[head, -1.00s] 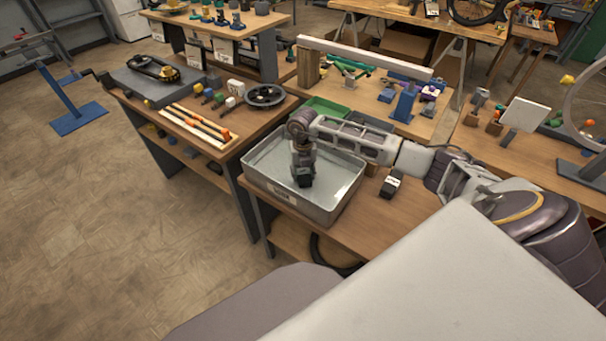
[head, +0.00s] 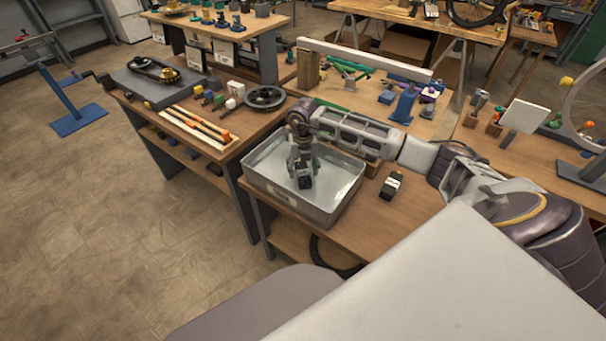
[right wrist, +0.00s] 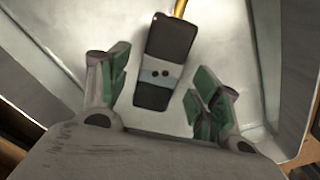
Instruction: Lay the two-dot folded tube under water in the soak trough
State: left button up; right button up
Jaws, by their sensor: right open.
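The two-dot folded tube (right wrist: 165,60) is a dark block with a grey band bearing two dots. It is inside the metal soak trough (head: 318,213), and its dark end shows below the gripper in the head view (head: 305,183). My right gripper (right wrist: 160,95) is open, with a green-padded finger on each side of the tube and gaps between. In the head view my right gripper (head: 303,172) points down into the trough. I cannot tell how deep the tube sits in the water. My left gripper is not in view.
Another dark folded tube with a pale band (head: 391,186) lies on the bench right of the trough. The bench (head: 375,220) is clear in front of that other tube.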

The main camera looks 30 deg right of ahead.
aim_at(303, 174)
notch_tip(303, 174, up, 9)
dwell(0.4)
jog(key=shift+f, duration=0.15)
dwell(0.5)
